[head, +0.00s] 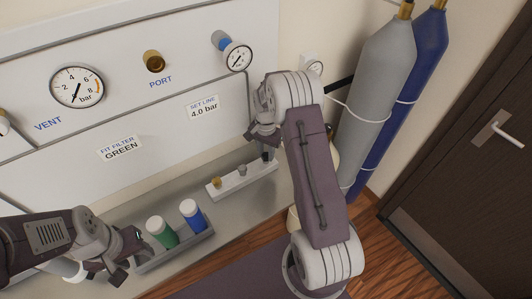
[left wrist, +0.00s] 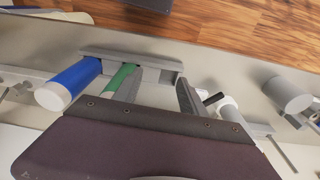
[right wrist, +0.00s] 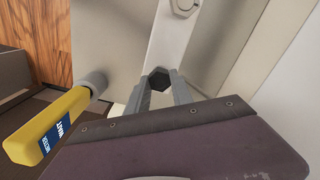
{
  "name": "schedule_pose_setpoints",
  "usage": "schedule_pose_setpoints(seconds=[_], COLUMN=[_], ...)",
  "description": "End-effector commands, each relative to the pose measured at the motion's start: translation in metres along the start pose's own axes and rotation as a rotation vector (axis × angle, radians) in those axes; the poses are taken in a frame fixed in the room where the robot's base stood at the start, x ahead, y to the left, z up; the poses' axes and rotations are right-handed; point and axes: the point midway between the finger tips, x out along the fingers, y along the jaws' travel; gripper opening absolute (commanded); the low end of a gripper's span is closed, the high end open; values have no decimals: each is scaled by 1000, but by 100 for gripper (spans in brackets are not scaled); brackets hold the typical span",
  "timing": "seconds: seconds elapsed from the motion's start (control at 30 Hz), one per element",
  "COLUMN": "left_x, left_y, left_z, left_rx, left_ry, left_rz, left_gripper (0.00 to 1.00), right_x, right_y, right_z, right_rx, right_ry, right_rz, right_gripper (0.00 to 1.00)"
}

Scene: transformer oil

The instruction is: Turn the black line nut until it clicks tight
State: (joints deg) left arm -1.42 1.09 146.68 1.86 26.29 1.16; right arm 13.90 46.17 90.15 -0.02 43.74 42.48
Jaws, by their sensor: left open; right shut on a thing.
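The black nut (right wrist: 159,79) shows as a dark hexagonal piece between the fingertips of my right gripper (right wrist: 160,92) in the right wrist view. That gripper is shut on it. In the head view my right gripper (head: 264,140) is over the right end of a white block (head: 234,184), and a dark piece shows below its fingers. Whether the nut touches the block cannot be told. My left gripper (head: 122,258) is open beside the tray of filters; in the left wrist view its fingers (left wrist: 162,92) are apart, close to the green canister.
A grey tray (head: 152,264) holds a green canister (head: 161,232) and a blue canister (head: 193,215). Brass (head: 216,182) and grey (head: 242,170) fittings stand on the white block. Gas cylinders (head: 376,90) stand at right.

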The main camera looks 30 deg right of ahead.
Motion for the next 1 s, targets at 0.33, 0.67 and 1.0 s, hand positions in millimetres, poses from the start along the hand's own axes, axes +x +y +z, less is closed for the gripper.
schedule_pose_setpoints(seconds=[0.33,0.67,1.0], left_x=[0,9,16], left_y=[0,0,0], left_z=[0,1,2], left_rx=[0,0,0], left_ry=[0,0,0], left_rz=[0,0,0], left_gripper=[49,49,49], right_x=[-2,-29,-89], right_y=[-1,-2,-1], right_z=[-1,-2,-1], right_rx=[1,1,1], right_ry=[4,8,5], right_rz=[-4,-7,-5], right_gripper=[49,49,49])
